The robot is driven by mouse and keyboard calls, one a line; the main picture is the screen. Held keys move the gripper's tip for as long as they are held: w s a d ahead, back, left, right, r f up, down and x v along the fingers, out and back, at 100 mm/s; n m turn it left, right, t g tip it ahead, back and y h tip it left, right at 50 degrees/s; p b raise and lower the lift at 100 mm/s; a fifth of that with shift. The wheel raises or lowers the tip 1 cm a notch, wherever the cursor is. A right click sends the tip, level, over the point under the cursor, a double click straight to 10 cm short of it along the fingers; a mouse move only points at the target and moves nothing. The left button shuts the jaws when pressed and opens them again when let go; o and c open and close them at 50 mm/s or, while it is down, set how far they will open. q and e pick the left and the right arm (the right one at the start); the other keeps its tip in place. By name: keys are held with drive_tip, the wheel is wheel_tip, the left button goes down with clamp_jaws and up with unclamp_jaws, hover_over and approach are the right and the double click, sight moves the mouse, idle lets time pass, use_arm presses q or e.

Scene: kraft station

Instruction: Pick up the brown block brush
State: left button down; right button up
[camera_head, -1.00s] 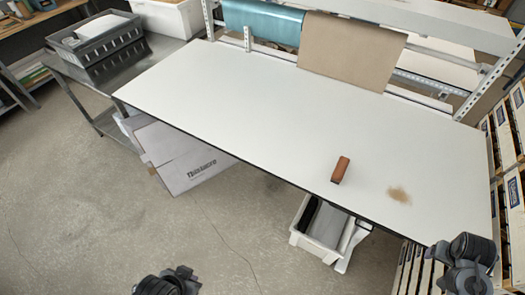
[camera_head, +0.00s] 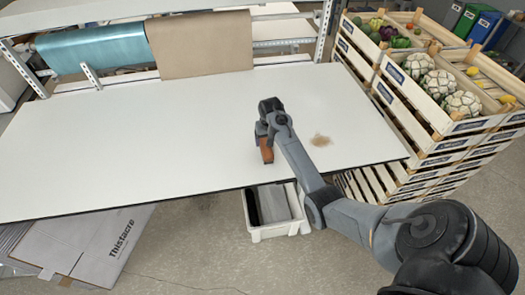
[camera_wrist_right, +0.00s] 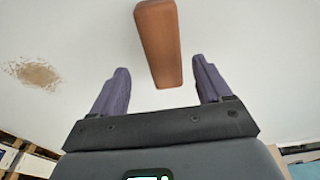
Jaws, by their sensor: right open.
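The brown block brush (camera_head: 266,152) is on the white table near its front edge, partly covered by my right gripper in the head view. In the right wrist view the brush (camera_wrist_right: 160,40) is a long brown block in the gap between the fingers, reaching out past their tips. My right gripper (camera_wrist_right: 160,70) is open, with a clear gap on each side of the brush. In the head view the right gripper (camera_head: 265,131) is directly over the brush, and its fingertips are hard to make out. My left gripper is not in view.
A tan powder patch (camera_head: 321,140) lies on the table (camera_head: 180,130) right of the brush. Wooden crates (camera_head: 430,140) with vegetables stand at the right. A white bin (camera_head: 270,232) is below the front edge. The table's left side is clear.

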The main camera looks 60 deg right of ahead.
sight(266, 149)
drive_tip(key=shift+w+a+f, duration=0.1)
drive_tip(key=shift+w+f, duration=0.05)
drive_tip(key=shift+f, duration=1.25)
drive_tip(key=shift+w+f, duration=0.15)
drive_tip(key=shift+f, duration=1.6)
drive_tip(key=c, duration=1.1)
drive_tip(key=shift+r, duration=0.1)
drive_tip(key=shift+r+p, duration=0.55)
drive_tip(key=shift+p, duration=0.35)
drive_tip(key=r+p, duration=0.1)
drive_tip(key=p, duration=0.1)
drive_tip(key=s+r+p, duration=0.1)
drive_tip(key=r+p, duration=0.1)
drive_tip(key=d+r+p, duration=0.1)
drive_tip(key=r+p, duration=0.1)
drive_tip(key=shift+s+p, duration=0.15)
drive_tip(key=shift+p, duration=0.2)
drive_tip(key=shift+s+d+r+p, duration=0.8)
drive_tip(key=shift+s+p, duration=0.45)
drive_tip(key=shift+s, duration=0.2)
drive_tip(key=shift+s+d+r+p, duration=0.8)
drive_tip(key=shift+s+p, duration=0.45)
drive_tip(key=shift+s, duration=0.25)
drive_tip(key=shift+s+d+r+p, duration=0.8)
drive_tip(key=shift+s+p, duration=0.45)
drive_tip(key=shift+s, duration=0.2)
